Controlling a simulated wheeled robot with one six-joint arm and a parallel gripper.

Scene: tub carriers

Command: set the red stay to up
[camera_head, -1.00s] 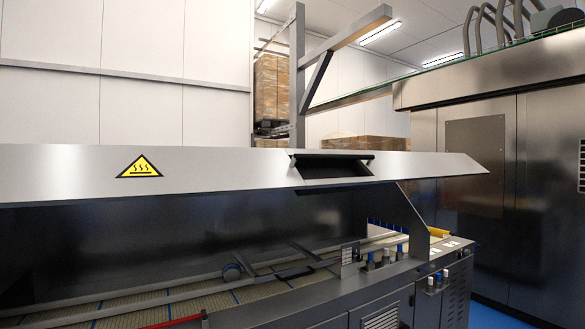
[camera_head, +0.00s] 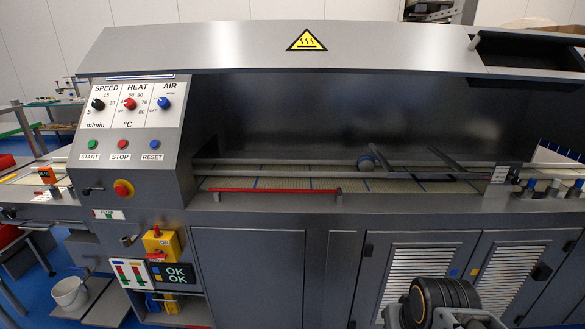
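The red stay (camera_head: 275,190) is a thin red rod in the head view. It lies nearly level along the front edge of the machine's opening, just in front of the belt. Its right end meets a small grey bracket (camera_head: 339,196), and another small bracket stands near its left end. The steel hood (camera_head: 400,42) with a yellow heat sign spans above the opening, with a wide dark gap beneath it. Part of my arm (camera_head: 440,300) shows at the bottom right, well below and right of the stay. My gripper's fingers are not visible.
A control panel (camera_head: 130,107) with knobs and buttons stands left of the stay. A grey ledge (camera_head: 400,203) runs along the front, above cabinet doors (camera_head: 248,275). Blue-capped fittings (camera_head: 528,188) stand at the right. A white bucket (camera_head: 70,292) is at the lower left.

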